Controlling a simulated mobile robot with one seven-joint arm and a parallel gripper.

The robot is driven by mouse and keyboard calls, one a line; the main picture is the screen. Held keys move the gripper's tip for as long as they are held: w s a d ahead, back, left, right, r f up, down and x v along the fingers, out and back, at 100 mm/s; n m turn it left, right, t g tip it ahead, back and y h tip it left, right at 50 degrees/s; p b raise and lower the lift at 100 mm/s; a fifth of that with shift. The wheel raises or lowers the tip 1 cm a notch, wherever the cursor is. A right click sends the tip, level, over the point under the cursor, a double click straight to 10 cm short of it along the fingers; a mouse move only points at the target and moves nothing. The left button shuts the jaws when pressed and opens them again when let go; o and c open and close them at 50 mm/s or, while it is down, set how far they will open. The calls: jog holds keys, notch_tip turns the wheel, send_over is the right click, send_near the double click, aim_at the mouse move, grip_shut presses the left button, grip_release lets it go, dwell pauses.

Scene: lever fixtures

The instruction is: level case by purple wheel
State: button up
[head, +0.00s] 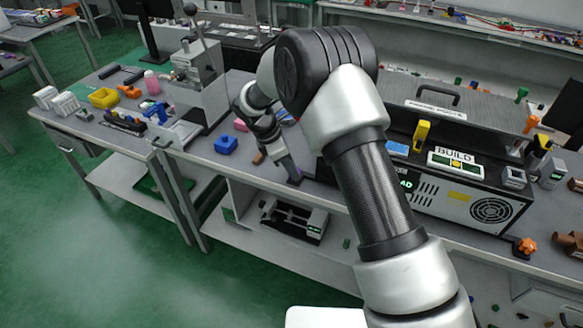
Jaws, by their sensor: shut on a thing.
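A dark case (471,205) with a pale front panel and a round fan grille stands on the bench, right of my arm. A white strip (455,164) marked BUILD, with a small yellow-green window, is on its top edge. I cannot tell whether the case is level. A small dark purple piece (295,181), likely the purple wheel, is at the bench's front edge, left of the case. My gripper (291,174) points down and is shut on it; the fingers hide part of it. My arm hides the left part of the case.
An orange knob (526,246) sits at the bench's front edge by the case's right end. A blue block (226,145) lies left of my gripper. A grey machine (198,77) with a long lever stands further left. A shelf (270,245) is below the bench.

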dwell(0.4)
jog(key=o, duration=1.1)
jog(key=shift+c, duration=0.2)
jog(key=v, duration=1.7)
jog(key=shift+r, duration=0.2)
jog(key=s+d+r+m+t+y+p, duration=0.1)
jog(key=s+d+r+m, duration=0.4)
jog(key=d+r, duration=0.25)
jog(key=s+d+r+m+y+p, duration=0.1)
jog(key=s+d+r+m, duration=0.3)
jog(key=d+r, duration=0.35)
jog(key=s+d+r+m+t+y+p, duration=0.1)
jog(key=s+d+m, duration=0.3)
jog(key=s, duration=0.5)
jog(key=s+d+r+m+t+y+p, duration=0.1)
jog(key=s+d+m+t, duration=0.1)
jog(key=s+d+m, duration=0.3)
jog(key=s+m, duration=0.4)
jog(key=s, duration=0.1)
jog(key=shift+d, duration=0.2)
